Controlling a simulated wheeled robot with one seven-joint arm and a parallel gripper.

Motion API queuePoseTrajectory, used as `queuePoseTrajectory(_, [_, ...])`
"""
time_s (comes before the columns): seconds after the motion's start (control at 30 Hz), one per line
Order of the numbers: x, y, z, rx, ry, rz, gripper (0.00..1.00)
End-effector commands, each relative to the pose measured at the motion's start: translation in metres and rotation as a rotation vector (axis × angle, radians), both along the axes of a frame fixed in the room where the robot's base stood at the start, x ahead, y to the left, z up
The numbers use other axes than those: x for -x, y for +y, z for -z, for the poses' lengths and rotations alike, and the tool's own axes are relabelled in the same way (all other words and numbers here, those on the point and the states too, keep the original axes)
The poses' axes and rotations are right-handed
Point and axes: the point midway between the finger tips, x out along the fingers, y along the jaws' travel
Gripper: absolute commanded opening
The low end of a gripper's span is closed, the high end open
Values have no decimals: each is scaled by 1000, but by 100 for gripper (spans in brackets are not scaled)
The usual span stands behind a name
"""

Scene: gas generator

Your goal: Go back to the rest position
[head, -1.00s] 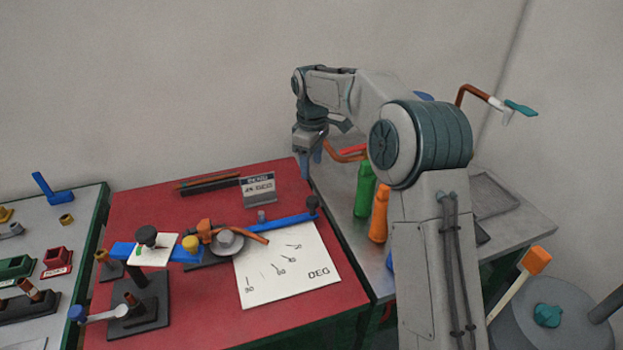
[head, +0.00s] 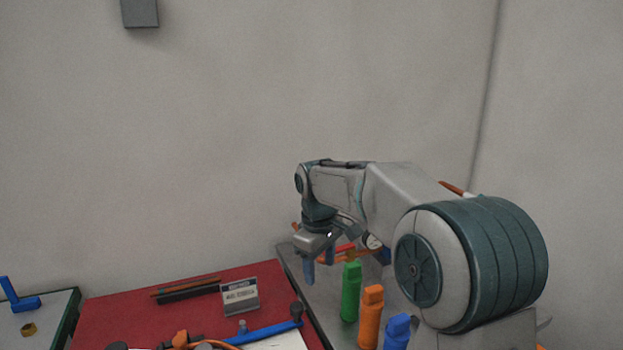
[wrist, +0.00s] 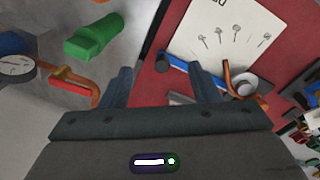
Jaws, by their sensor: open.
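My gripper (head: 318,265) hangs at the end of my arm, over the seam between the red table (head: 110,312) and the grey table (head: 292,262). In the wrist view, my gripper (wrist: 165,88) has its two blue-grey fingers apart with nothing held between them. The red table also shows below it in the wrist view (wrist: 165,110), with the white angle sheet (wrist: 222,30) on it. The fingertips are apart from the objects that show around them.
Green (head: 351,290), orange (head: 370,318) and blue (head: 397,332) bottles stand on the grey table near my arm. A sign (head: 240,295) stands on the red table. A blue bar (head: 265,332) lies nearby. A grey box (head: 139,12) hangs on the wall.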

Motion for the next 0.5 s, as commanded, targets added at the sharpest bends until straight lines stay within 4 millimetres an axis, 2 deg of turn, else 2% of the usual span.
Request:
queuePoseTrajectory(0.03, [16, -12, -7, 1, -15, 50, 56])
queuePoseTrajectory(0.23, [75, -54, -16, -15, -66, 264, 56])
queuePoseTrajectory(0.5, [164, -102, -6, -71, -128, 567, 56])
